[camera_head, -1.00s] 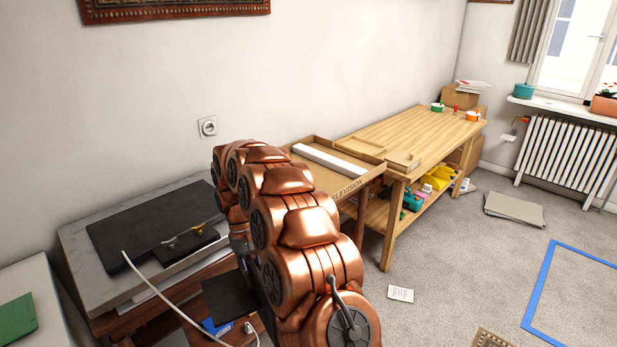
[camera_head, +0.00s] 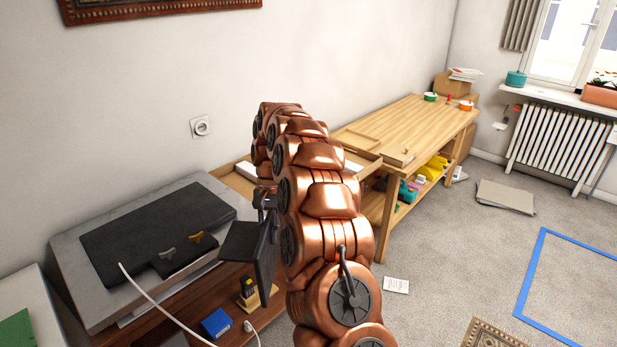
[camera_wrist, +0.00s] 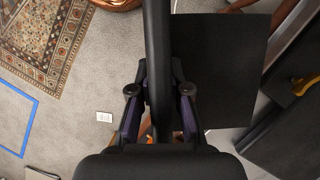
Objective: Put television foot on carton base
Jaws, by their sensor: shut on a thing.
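The television foot (camera_head: 266,260) is a black piece with a flat plate and a narrower bar set at an angle to it. My gripper (camera_head: 266,198) is shut on it and holds it in the air in front of the marble-topped cabinet. In the wrist view, the foot's dark bar (camera_wrist: 158,50) runs between my fingers (camera_wrist: 161,95), and its plate (camera_wrist: 218,70) spreads to the right. The carton base (camera_head: 232,182) is a shallow open cardboard tray beyond my arm, with a white strip in it. My arm hides much of its middle.
A black television panel (camera_head: 150,225) lies on the marble top (camera_head: 60,265) with a white cable trailing. A wooden workbench (camera_head: 410,125) stands behind right. A blue box (camera_head: 216,323) sits on the lower shelf. Open carpet lies to the right.

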